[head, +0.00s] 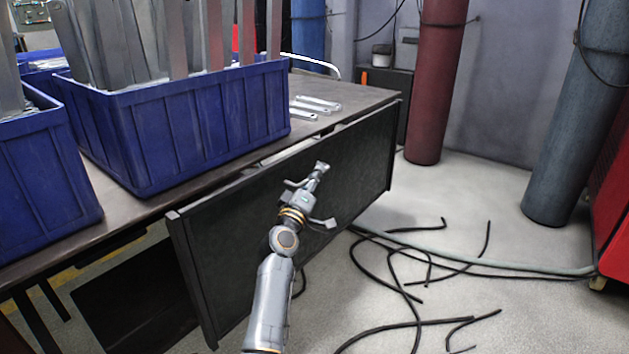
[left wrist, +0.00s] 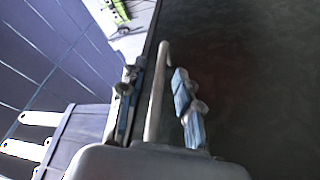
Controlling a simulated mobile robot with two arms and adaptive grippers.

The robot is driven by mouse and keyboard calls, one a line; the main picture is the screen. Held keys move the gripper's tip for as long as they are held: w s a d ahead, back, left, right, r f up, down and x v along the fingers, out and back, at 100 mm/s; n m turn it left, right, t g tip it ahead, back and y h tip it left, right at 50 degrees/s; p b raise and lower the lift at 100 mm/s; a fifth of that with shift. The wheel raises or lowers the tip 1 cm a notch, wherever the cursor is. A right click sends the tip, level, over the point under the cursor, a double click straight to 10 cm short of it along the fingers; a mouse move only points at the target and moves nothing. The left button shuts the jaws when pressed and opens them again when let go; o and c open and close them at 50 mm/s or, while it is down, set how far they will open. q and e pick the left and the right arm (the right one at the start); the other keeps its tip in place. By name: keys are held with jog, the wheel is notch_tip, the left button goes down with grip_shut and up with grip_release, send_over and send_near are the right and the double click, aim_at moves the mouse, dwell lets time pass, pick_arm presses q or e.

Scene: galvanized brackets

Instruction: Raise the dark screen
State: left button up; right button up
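The dark screen (head: 355,165) is a black framed panel along the front of the workbench, tilted, with its upper edge near the tabletop. In the left wrist view its dark face (left wrist: 255,75) fills the right side. My left gripper (head: 319,168) is in front of the screen near its upper edge. In the left wrist view its two fingers (left wrist: 157,95) stand apart on either side of a pale grey bar (left wrist: 163,58), with gaps visible on both sides. How the bar joins the screen is hidden. My right gripper is in neither view.
Blue crates (head: 190,130) with upright metal brackets stand on the workbench (head: 365,92), with loose brackets (head: 315,104) beside them. Black cables (head: 400,275) and a grey hose (head: 500,264) lie on the floor at right. Red (head: 436,85) and blue-grey (head: 575,130) cylinders stand behind.

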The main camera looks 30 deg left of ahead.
pick_arm(q)
jog(key=shift+w, duration=0.25)
jog(key=shift+r, duration=0.1)
grip_shut()
jog(key=shift+w+r, duration=0.1)
